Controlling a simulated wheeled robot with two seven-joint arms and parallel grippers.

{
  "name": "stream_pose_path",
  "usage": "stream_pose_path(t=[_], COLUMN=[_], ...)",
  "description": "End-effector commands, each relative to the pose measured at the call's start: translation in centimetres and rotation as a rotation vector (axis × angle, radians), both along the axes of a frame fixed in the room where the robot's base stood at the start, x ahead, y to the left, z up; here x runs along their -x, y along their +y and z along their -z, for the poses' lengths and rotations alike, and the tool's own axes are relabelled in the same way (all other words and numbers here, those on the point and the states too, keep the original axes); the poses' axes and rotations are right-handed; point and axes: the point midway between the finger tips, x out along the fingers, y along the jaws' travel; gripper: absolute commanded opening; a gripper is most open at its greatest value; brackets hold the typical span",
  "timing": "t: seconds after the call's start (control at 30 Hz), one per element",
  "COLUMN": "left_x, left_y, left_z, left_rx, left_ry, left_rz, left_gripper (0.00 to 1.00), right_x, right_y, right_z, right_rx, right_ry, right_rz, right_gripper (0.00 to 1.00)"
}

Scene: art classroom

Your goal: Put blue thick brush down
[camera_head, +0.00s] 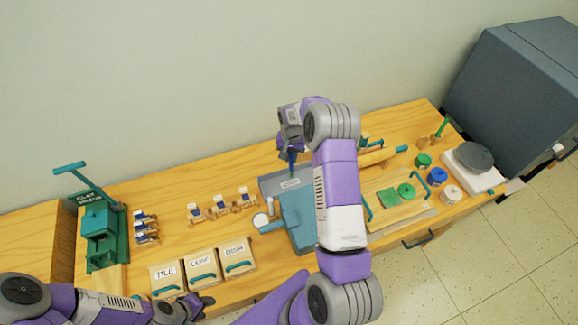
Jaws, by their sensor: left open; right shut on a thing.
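The blue thick brush (291,161) hangs below my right gripper (290,145), which is shut on it near the middle of the workbench. Its lower end shows just above or at a grey-blue container (303,214) with a white label; I cannot tell whether they touch. My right arm covers the area to the right of the container. My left gripper (198,306) is low at the front edge of the bench, by the labelled boxes, open and empty.
A green press (101,232) stands at the left. Three labelled boxes (203,267) sit along the front edge, with small white-topped pieces (219,204) behind. A wooden board (392,200), paint jars (438,177) and a turntable (473,157) are at the right.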

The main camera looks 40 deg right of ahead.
Motion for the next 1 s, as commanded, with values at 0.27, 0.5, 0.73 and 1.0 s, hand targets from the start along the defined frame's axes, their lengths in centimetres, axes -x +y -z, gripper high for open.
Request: stream_pose_path(t=[0.27, 0.5, 0.73, 1.0], left_x=[-0.1, -0.1, -0.1, -0.1], left_y=[0.0, 0.0, 0.0, 0.0], left_z=[-0.3, -0.5, -0.4, -0.1], left_rx=[0.000, 0.000, 0.000, 0.000], left_ry=[-0.002, -0.001, -0.001, -0.001], left_rz=[-0.001, 0.000, 0.000, 0.000], left_gripper=[0.45, 0.45, 0.45, 0.45], right_x=[0.0, 0.0, 0.0, 0.0], right_y=[0.0, 0.0, 0.0, 0.0], right_z=[2.6, 5.1, 5.2, 5.5], right_rx=[-0.001, 0.001, 0.001, 0.001], right_ry=[0.002, -0.001, -0.001, -0.001], right_rz=[0.000, 0.001, 0.000, 0.000], right_gripper=[0.00, 0.00, 0.00, 0.41])
